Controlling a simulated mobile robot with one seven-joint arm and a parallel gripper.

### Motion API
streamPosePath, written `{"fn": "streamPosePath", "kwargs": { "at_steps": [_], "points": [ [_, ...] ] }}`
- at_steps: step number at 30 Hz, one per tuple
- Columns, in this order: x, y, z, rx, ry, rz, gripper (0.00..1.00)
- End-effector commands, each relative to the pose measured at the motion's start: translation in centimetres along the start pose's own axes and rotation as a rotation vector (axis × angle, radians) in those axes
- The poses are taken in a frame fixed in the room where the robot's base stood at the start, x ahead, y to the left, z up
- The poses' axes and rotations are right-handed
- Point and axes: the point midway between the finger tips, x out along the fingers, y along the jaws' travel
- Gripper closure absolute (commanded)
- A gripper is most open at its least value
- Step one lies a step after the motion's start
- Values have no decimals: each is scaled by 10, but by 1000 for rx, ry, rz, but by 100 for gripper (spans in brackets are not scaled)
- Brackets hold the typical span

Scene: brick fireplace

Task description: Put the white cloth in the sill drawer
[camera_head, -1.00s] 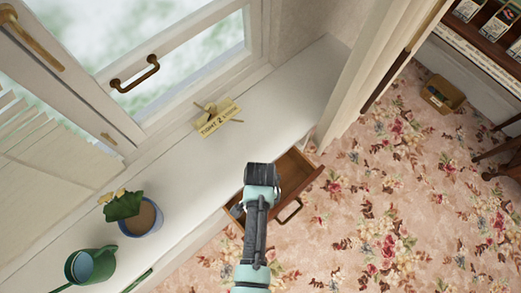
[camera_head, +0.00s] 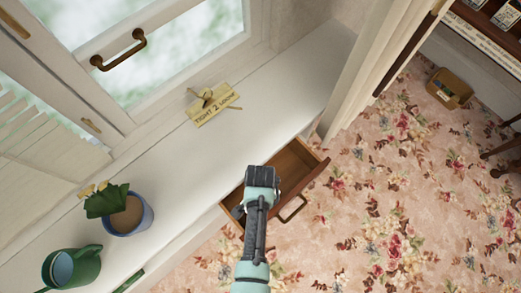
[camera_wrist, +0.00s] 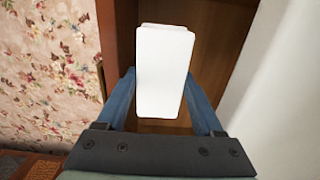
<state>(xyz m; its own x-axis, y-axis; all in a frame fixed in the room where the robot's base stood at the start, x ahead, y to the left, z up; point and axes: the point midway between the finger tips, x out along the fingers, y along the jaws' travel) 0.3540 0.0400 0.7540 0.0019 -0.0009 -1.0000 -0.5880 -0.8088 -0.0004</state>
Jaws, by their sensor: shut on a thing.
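The white cloth (camera_wrist: 162,75) shows in the wrist view as a folded, block-like white shape between the two blue fingers of my gripper (camera_wrist: 160,95). My gripper is shut on it. In the head view my gripper (camera_head: 262,178) is over the left part of the open sill drawer (camera_head: 297,164), and the cloth is hidden behind it there. The drawer is pulled out from under the white sill, with a brown wooden inside and a handle on its front. In the wrist view the drawer's inside (camera_wrist: 220,45) lies beyond the cloth. I cannot tell the cloth's height above the drawer floor.
A window with a handle (camera_head: 118,52) is behind. A curtain (camera_head: 370,70) hangs at the right. The floral floor is open.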

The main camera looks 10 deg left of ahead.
Motion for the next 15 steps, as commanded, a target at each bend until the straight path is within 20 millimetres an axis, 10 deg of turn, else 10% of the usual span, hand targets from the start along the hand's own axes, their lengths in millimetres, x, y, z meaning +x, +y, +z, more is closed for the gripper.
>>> {"fn": "streamPosePath", "kwargs": {
  "at_steps": [15],
  "points": [
    [55,0,0,0,0,0,76]
  ]
}}
